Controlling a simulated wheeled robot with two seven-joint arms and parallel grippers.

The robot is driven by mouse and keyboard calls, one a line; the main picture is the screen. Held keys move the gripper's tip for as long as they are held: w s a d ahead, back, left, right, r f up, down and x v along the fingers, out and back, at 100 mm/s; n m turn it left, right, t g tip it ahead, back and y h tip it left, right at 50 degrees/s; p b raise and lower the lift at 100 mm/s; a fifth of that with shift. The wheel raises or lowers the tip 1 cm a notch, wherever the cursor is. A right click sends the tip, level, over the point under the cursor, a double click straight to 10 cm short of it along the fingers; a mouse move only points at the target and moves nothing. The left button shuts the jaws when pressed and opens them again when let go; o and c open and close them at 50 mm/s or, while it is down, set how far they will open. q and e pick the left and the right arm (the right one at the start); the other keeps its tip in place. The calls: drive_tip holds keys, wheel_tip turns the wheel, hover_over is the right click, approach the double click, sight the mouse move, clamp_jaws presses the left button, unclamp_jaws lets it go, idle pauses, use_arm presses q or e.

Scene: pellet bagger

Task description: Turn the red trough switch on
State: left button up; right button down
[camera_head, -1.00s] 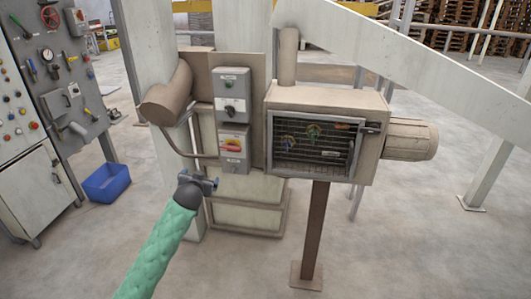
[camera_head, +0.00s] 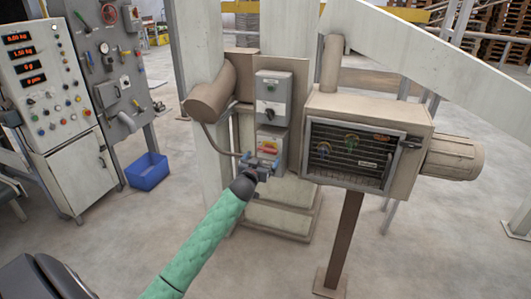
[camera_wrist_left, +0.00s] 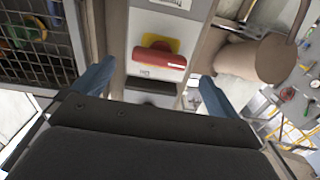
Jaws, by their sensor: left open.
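The red trough switch (camera_wrist_left: 158,59) is a red handle on a yellow plate, on the front of a grey box. The wrist view shows it between and beyond my two blue fingers. In the head view the switch (camera_head: 267,147) sits on the lower grey box, partly hidden by my gripper. My left gripper (camera_head: 262,164) is open and just in front of the box's lower part. In the wrist view the left gripper (camera_wrist_left: 150,85) has its fingers wide apart with nothing between them. I cannot tell if it touches the box. My right gripper is not seen.
An upper grey box with a black knob (camera_head: 270,86) is above the switch. A caged housing (camera_head: 408,158) with a motor stands to the right, a brown cylinder (camera_head: 213,92) to the left. A control cabinet (camera_head: 60,110) and blue bin (camera_head: 147,171) are further left. The floor is open.

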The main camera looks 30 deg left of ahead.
sight(266, 152)
use_arm(q)
drive_tip(key=p+x, duration=0.1)
drive_tip(key=x, duration=0.2)
drive_tip(key=shift+r, duration=0.1)
drive_tip(key=shift+w+a, duration=0.15)
drive_tip(key=shift+w, duration=0.35)
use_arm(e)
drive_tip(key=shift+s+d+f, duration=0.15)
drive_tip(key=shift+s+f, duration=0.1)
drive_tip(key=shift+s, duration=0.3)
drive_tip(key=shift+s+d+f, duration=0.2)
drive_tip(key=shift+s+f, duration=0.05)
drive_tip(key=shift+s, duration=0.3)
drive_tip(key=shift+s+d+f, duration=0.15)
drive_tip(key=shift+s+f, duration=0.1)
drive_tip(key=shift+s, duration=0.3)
use_arm(q)
drive_tip(key=c, duration=1)
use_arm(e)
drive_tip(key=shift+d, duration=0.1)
